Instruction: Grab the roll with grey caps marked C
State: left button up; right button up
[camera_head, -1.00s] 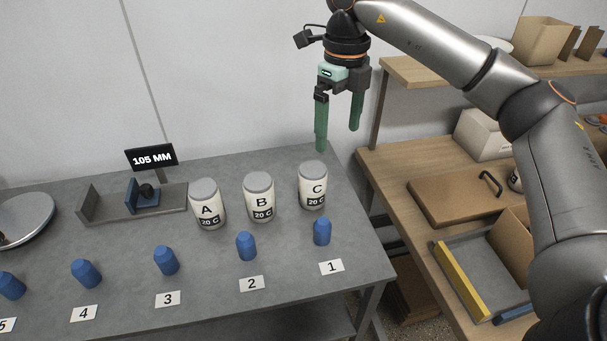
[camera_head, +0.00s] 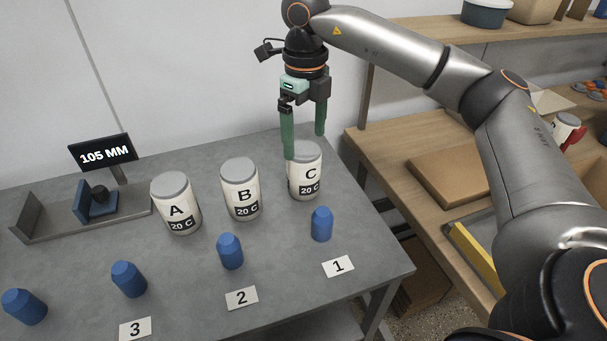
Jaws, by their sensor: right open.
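The white roll with grey caps marked C (camera_head: 304,180) stands upright at the back right of the grey table, with "20 C" below the letter. My right gripper (camera_head: 305,145) is open and empty, its two green fingers pointing down. In the picture the fingers are at and just above the top of roll C, and the left finger overlaps its cap. I cannot tell the exact height or whether they touch. My left gripper is not in view.
Similar rolls B (camera_head: 240,190) and A (camera_head: 176,205) stand left of C. Blue pieces, such as the one (camera_head: 321,224) by card 1 (camera_head: 338,266), stand in front. A gauge with a "105 MM" sign (camera_head: 103,152) is at left. A wooden bench (camera_head: 390,150) is at right.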

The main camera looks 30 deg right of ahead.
aim_at(303, 168)
jog(key=f, duration=0.9)
jog(key=shift+w+d+f, duration=0.1)
jog(key=shift+w+f, duration=0.15)
jog(key=shift+w, duration=0.1)
jog(key=c, duration=1.2)
jog(key=shift+r, duration=0.1)
jog(key=shift+c, duration=0.3)
jog(key=shift+r, duration=0.1)
